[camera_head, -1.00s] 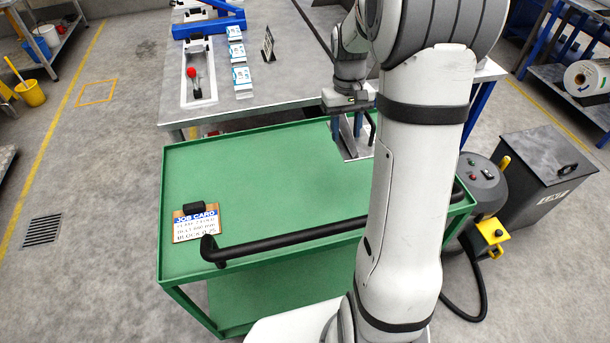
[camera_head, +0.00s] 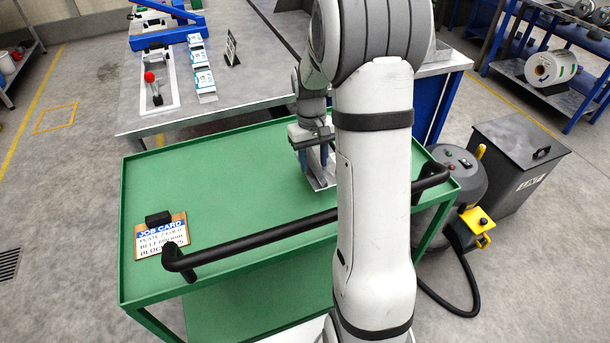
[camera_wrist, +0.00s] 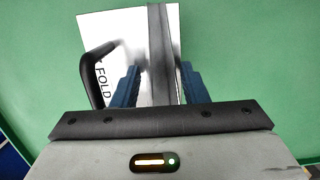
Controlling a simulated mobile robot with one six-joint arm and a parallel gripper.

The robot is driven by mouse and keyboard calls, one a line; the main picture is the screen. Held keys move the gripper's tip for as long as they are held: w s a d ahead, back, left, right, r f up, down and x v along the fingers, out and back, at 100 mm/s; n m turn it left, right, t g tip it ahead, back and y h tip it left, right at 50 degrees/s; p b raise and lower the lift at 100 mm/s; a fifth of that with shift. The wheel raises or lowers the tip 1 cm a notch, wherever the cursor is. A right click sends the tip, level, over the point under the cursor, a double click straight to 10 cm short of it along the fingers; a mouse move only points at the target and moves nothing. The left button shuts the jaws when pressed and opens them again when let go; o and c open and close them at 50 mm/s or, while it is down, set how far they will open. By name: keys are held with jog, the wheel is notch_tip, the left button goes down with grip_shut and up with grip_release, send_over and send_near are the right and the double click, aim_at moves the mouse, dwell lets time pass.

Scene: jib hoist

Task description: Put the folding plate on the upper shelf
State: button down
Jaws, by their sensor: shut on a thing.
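The folding plate (camera_wrist: 120,35) is a pale metal sheet marked FOLD, with a dark upright rib along its middle. A curved black handle (camera_wrist: 88,75) shows on its left side in the wrist view. My gripper (camera_wrist: 162,85) is shut on the rib, with a blue finger on either side. In the head view my gripper (camera_head: 313,163) and the plate (camera_head: 322,178) are over the right part of the green cart's top (camera_head: 230,190). My arm hides part of the plate. I cannot tell whether the plate touches the cart.
The cart has a black push bar (camera_head: 260,235), a job card (camera_head: 161,234) and a lower green deck (camera_head: 250,290). A grey workbench (camera_head: 240,75) stands behind it. A blue rack (camera_head: 565,100) with rolls is at the right. A vacuum (camera_head: 455,185) and a dark bin (camera_head: 520,155) stand right of the cart.

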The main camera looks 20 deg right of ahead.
aim_at(311, 153)
jog(key=shift+f, duration=2.55)
jog(key=shift+f, duration=0.2)
jog(key=c, duration=0.8)
grip_release()
jog(key=shift+c, duration=0.2)
jog(key=shift+r, duration=0.1)
jog(key=r, duration=0.4)
jog(key=w+r, duration=0.1)
jog(key=r, duration=0.7)
jog(key=shift+w, duration=0.35)
